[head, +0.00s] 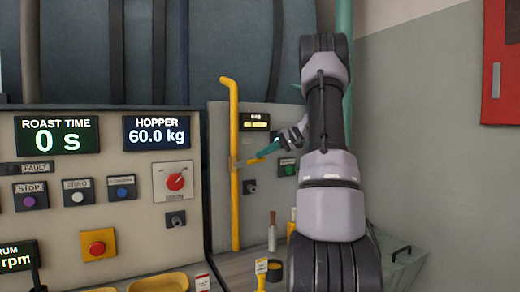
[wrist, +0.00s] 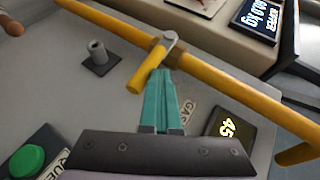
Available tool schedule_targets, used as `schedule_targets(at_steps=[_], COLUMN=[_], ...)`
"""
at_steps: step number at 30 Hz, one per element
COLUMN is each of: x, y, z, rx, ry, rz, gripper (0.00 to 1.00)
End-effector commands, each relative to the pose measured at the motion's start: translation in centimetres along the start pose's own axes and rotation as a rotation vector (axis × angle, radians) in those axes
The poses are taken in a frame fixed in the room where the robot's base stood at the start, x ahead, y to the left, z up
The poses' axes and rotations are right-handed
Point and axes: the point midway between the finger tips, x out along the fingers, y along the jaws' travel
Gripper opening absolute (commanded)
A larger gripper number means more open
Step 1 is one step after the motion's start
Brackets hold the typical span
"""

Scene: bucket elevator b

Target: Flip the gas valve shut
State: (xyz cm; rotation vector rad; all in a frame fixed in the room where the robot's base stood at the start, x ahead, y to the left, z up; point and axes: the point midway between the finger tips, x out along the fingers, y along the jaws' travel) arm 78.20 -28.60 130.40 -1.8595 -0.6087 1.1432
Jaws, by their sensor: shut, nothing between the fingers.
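The gas valve is on a yellow pipe (head: 234,190), which runs upright on the grey panel in the head view. In the wrist view the pipe (wrist: 235,90) runs diagonally. The valve's yellow lever (wrist: 147,72) has a grey pivot (wrist: 170,39) and lies crosswise to the pipe in that view. My gripper (wrist: 160,73) has teal fingers pressed together with nothing between them. Its tips are right beside the lever, near the pivot; I cannot tell whether they touch. In the head view my gripper (head: 257,158) reaches left toward the pipe, and the lever is hard to make out.
A small lit display (head: 254,122), a key switch (wrist: 97,55) and a green button (wrist: 27,159) sit on the panel near the pipe. The control console (head: 110,230) stands left. Tools and a bin (head: 395,266) are below. A red box (head: 500,62) hangs on the right wall.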

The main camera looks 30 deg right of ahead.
Motion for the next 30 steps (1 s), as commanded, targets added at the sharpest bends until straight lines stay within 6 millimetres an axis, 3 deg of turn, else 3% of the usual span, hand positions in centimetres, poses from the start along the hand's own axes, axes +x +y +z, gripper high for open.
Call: schedule_targets(at_steps=[9,30], x=[0.2,0.5], y=[1.5,1.6], z=[0.1,0.2], rx=[0.062,0.075], ry=[-0.004,-0.008], rz=[-0.117,-0.141], gripper=[0.0,0.0])
